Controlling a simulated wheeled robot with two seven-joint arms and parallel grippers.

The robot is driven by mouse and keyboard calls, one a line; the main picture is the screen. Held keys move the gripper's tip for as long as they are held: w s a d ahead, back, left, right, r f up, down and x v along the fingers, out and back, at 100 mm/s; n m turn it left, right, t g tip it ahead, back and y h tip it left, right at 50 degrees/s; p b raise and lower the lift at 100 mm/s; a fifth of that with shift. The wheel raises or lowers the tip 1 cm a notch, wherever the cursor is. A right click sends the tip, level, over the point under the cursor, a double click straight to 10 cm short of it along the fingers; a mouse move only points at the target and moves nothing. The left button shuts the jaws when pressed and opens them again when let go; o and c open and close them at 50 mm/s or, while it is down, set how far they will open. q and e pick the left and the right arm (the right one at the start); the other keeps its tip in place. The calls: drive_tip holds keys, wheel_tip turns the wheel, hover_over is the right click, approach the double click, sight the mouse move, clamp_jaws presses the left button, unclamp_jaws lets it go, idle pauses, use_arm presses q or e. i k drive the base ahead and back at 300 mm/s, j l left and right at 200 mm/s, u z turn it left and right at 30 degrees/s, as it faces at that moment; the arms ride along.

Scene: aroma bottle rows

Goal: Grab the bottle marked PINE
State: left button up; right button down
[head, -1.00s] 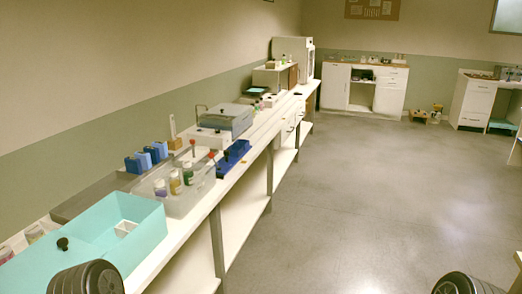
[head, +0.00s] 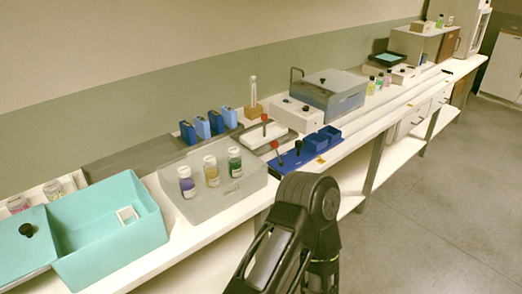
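Other small bottles stand farther along the bench, including a green bottle (head: 371,88). At the far left are a pink jar (head: 17,205) and a pale jar (head: 54,191). A black link of one of my arms rises at the bottom centre; neither gripper's fingers show.
A turquoise open box (head: 110,240) with a lid section stands at front left. Blue blocks (head: 202,127) stand behind the bottle stand. Floor right of the bench is clear.

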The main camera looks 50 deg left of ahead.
sight(234, 161)
drive_tip(key=i+l+u, duration=0.1)
drive_tip(key=i+u, duration=0.3)
drive_tip(key=i+l+u, duration=1.2)
